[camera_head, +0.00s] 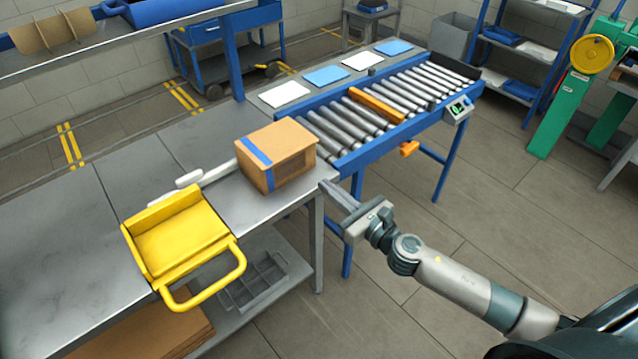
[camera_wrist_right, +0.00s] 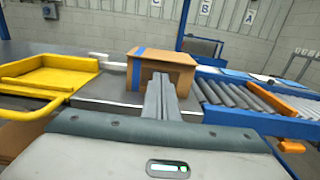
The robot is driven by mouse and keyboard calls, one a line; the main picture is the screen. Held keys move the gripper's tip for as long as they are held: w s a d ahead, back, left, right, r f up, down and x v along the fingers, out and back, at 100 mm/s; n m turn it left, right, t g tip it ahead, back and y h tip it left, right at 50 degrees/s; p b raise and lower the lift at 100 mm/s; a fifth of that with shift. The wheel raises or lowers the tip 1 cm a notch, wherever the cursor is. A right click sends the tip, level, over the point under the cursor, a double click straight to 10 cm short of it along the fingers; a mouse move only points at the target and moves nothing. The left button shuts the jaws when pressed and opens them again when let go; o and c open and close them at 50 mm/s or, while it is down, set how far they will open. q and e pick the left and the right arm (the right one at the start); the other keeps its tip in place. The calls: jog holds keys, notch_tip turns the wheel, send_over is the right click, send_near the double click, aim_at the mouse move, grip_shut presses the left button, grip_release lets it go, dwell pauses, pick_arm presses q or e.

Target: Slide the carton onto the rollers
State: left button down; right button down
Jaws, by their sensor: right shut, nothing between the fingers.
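The cardboard carton (camera_head: 272,152) with a blue tape stripe stands upright on the grey metal table (camera_head: 100,210), close to its right end by the rollers. It also shows in the right wrist view (camera_wrist_right: 183,66), partly behind the fingers. The roller conveyor (camera_head: 340,125) with a blue frame adjoins the table on the right. My right gripper (camera_head: 330,190) is shut and empty, in front of the carton near the table's front edge. It shows in the right wrist view (camera_wrist_right: 161,95) too. My left gripper is not in view.
A yellow tray-like pusher with a handle (camera_head: 175,235) sits on the table left of the carton. An orange bar (camera_head: 377,104) lies across the rollers. An orange part (camera_head: 409,148) and a small display box (camera_head: 459,108) are on the conveyor's front side.

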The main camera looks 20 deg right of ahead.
jog(key=shift+v, duration=0.9)
jog(key=shift+f, duration=0.1)
jog(key=d+f+m+g+h, duration=0.3)
jog(key=f+m, duration=0.4)
jog(key=f, duration=0.6)
jog(key=s+d+f+m+g+h+b, duration=0.15)
jog(key=s+f+m, duration=0.25)
jog(key=f, duration=0.5)
jog(key=s+d+f+m+g+h, duration=0.1)
jog(key=s+d+f+m, duration=0.3)
jog(key=f, duration=0.6)
jog(key=s+d+f+m+g+h, duration=0.15)
jog(key=s+f+m, duration=0.3)
jog(key=f, duration=0.45)
jog(key=s+a+f+m+g, duration=0.2)
jog(key=s+f+m+g, duration=0.3)
jog(key=s+f+m, duration=0.9)
jog(key=s+a+f+m+g, duration=0.2)
jog(key=s+a+f, duration=0.1)
jog(key=s, duration=1)
jog(key=s+a+f+m+g+b, duration=0.1)
jog(key=s+f, duration=0.5)
jog(key=s, duration=0.6)
jog(key=a+m+g, duration=0.1)
jog(key=a, duration=0.1)
jog(key=shift+s+a+y, duration=0.25)
jog(key=shift+s+y, duration=0.15)
